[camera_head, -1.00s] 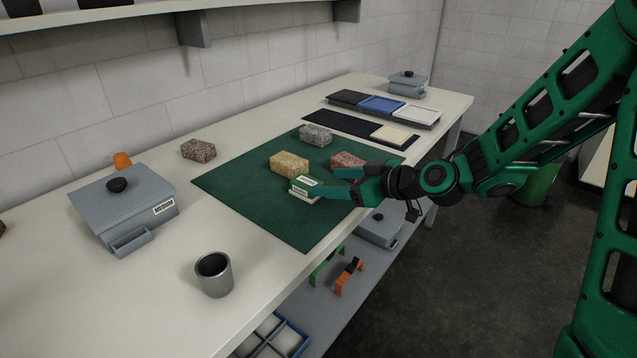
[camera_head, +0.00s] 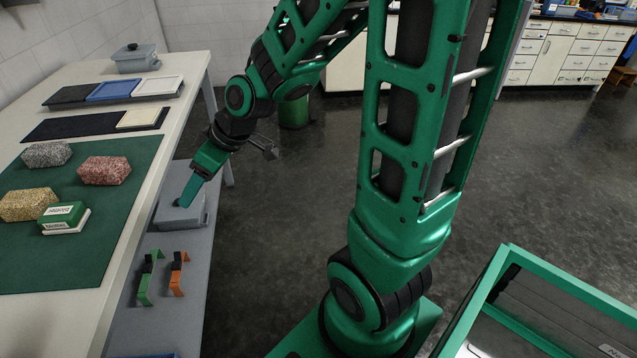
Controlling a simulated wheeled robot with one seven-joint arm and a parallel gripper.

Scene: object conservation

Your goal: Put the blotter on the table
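A small green-and-white block with a printed label (camera_head: 64,217) lies on the green mat (camera_head: 65,265) on the table (camera_head: 122,255); I cannot tell for sure that it is the blotter. My gripper (camera_head: 189,192) points downward beyond the table's right edge, apart from the block. It is in front of a grey lidded box (camera_head: 178,218) on the lower shelf. Its fingers overlap from this side, so their opening is unclear, and I see nothing held.
Yellow (camera_head: 28,205), grey (camera_head: 46,154) and red (camera_head: 104,170) speckled bricks lie on the mat. A black strip with a cream tile (camera_head: 139,119) and a tray with coloured tiles (camera_head: 110,89) lie behind. Green (camera_head: 145,280) and orange (camera_head: 177,274) handle-shaped pieces stand on the lower shelf (camera_head: 190,310).

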